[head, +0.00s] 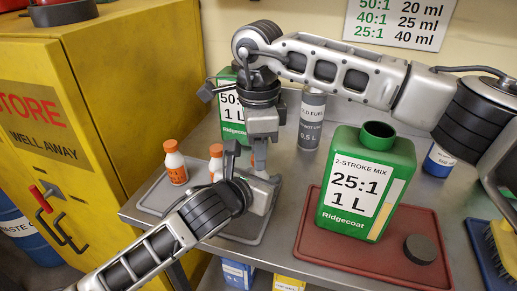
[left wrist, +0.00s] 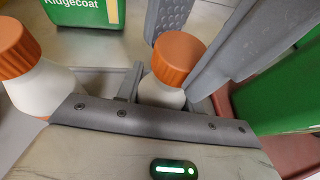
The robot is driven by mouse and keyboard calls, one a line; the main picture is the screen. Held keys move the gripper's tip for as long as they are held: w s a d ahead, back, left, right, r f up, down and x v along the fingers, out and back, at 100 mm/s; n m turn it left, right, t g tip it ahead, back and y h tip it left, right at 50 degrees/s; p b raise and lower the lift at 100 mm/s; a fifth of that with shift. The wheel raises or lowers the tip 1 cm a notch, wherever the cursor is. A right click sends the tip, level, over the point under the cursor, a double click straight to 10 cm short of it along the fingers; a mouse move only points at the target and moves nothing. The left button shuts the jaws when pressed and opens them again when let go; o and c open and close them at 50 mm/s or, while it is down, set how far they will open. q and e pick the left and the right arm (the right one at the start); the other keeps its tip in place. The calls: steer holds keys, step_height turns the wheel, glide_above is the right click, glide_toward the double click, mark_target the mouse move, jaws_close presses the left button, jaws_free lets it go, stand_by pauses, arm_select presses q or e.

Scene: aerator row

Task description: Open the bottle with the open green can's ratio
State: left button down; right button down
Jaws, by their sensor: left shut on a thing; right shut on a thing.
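The green 25:1 can (head: 358,185) stands open on the red tray, its neck uncovered. My left gripper (head: 250,178) is shut on a white bottle with an orange cap (left wrist: 180,60), mostly hidden by the grippers in the head view. My right gripper (head: 252,152) points down over the same bottle and is shut at its cap; the exact contact is hard to see. Two other white orange-capped bottles, the left bottle (head: 175,166) and the middle bottle (head: 215,163), stand near the grey tray's back. One also shows in the left wrist view (left wrist: 22,75).
A dark round cap (head: 420,249) lies on the red tray (head: 385,262). A green 50:1 can (head: 228,105) and a grey cylinder (head: 312,120) stand behind. The wall sign (head: 402,22) pairs 25:1 with 40 ml. A yellow cabinet (head: 120,90) flanks the left.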

steer(key=shift+r, duration=0.1)
steer(key=shift+r, duration=1)
steer(key=shift+r, duration=2)
arm_select(q)
steer(key=c, duration=0.8)
jaws_free()
